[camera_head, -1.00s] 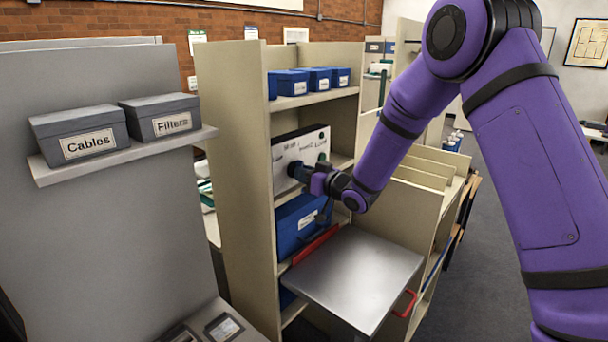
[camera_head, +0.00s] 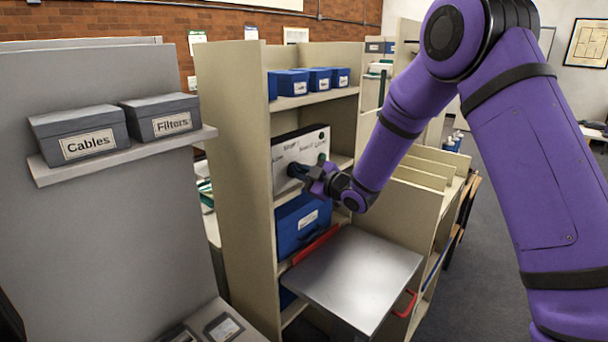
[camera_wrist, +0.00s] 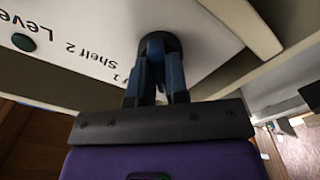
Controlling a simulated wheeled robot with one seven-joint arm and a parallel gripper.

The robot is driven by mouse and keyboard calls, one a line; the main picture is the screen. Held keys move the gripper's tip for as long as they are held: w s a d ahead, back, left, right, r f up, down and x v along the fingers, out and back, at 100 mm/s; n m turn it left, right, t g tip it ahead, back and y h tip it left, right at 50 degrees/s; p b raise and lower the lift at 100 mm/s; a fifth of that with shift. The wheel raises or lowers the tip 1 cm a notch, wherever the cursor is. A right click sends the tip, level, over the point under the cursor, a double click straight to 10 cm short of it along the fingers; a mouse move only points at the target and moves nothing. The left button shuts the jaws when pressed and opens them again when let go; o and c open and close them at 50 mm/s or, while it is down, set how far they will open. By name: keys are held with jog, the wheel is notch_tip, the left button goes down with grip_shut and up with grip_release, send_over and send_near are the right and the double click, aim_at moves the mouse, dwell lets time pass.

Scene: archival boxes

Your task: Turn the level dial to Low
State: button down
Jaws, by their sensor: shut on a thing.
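The dial panel (camera_head: 287,148) is a white-faced box on the middle shelf of the beige shelving unit, with dark lettering too small to read in the head view. In the wrist view the panel (camera_wrist: 90,40) shows the words "Shelf 2" and part of "Level", upside down. The dark round level dial (camera_wrist: 158,39) sits on it. My gripper (camera_wrist: 160,62) is shut on this dial, its blue fingers against the knob. In the head view my gripper (camera_head: 303,172) reaches the panel's front; the dial and its pointer are mostly hidden.
A green round button (camera_wrist: 24,42) is on the panel. A blue bin (camera_head: 300,225) stands on the shelf below, and small blue boxes (camera_head: 292,82) stand above. A metal cart top (camera_head: 355,277) with red handles is below my arm. Grey boxes (camera_head: 78,133) sit at left.

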jog(key=shift+n, duration=0.5)
dwell(0.3)
jog(key=c, duration=1.1)
grip_release()
jog(key=v, duration=1)
jog(key=shift+s+d, duration=0.25)
jog(key=shift+d, duration=0.05)
